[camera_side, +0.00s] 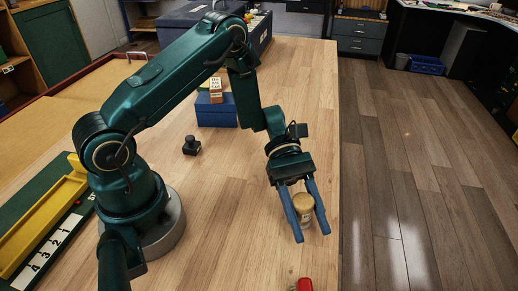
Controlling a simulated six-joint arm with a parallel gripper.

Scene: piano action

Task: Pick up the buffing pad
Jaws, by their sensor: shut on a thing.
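My gripper (309,230) is at the right side of the wooden table, pointing down. Its two blue fingers are shut on a small tan cylinder (303,207) with a flat, lighter top. The cylinder is upright between the fingers, near the table's right edge. I cannot tell whether it touches the table. It looks like a small jar or a pad, and I cannot tell for sure that it is the buffing pad. A small black knobbed object (191,146) stands on the table left of my gripper.
A red object (304,284) lies at the front, cut off by the frame. A blue box (216,112) with small blocks (216,90) on it stands behind. A green and yellow rack (45,220) is at the left. The table's right edge drops to the floor. The table's middle is clear.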

